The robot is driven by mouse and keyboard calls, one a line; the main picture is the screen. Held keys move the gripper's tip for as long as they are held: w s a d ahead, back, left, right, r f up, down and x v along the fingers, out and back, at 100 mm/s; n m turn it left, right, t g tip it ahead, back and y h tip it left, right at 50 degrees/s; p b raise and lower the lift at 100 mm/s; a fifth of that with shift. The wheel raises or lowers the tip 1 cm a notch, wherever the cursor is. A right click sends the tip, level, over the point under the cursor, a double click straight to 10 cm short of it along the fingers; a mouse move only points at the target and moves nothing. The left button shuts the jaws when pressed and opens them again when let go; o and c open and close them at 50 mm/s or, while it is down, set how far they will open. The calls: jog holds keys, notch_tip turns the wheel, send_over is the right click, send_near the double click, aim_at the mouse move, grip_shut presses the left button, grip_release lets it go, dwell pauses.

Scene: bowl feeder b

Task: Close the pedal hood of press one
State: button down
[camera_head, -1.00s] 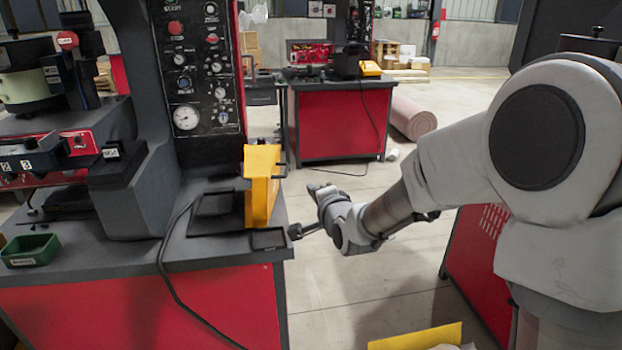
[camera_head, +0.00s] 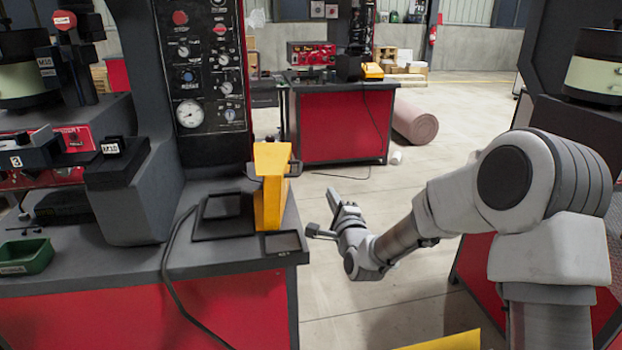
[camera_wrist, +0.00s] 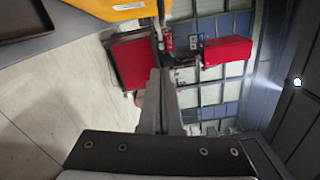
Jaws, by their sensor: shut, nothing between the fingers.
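The yellow pedal hood (camera_head: 271,187) stands upright near the right front corner of press one's bench (camera_head: 225,262). A dark square recess lies left of it and a small dark frame at its right foot. A yellow part, seemingly the hood, is cut off at the top of the wrist view (camera_wrist: 112,8). My gripper (camera_head: 314,230) is just right of the bench corner, beside and below the hood, apart from it. In the wrist view my gripper (camera_wrist: 158,74) has its fingers together with nothing between them.
A black cable (camera_head: 168,265) runs over the bench front. A green bin (camera_head: 25,256) sits at the left. Another red bench (camera_head: 340,125) with a yellow hood (camera_head: 372,71) stands behind. A pink roll (camera_head: 415,122) lies on the floor. Open floor lies right of press one.

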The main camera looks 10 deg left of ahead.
jog(key=w+a+r+b, duration=0.1)
jog(key=w+a, duration=0.5)
jog(key=a, duration=0.1)
jog(key=shift+w+a, duration=0.15)
jog(key=shift+w, duration=0.05)
jog(key=shift+r, duration=0.15)
dwell(0.4)
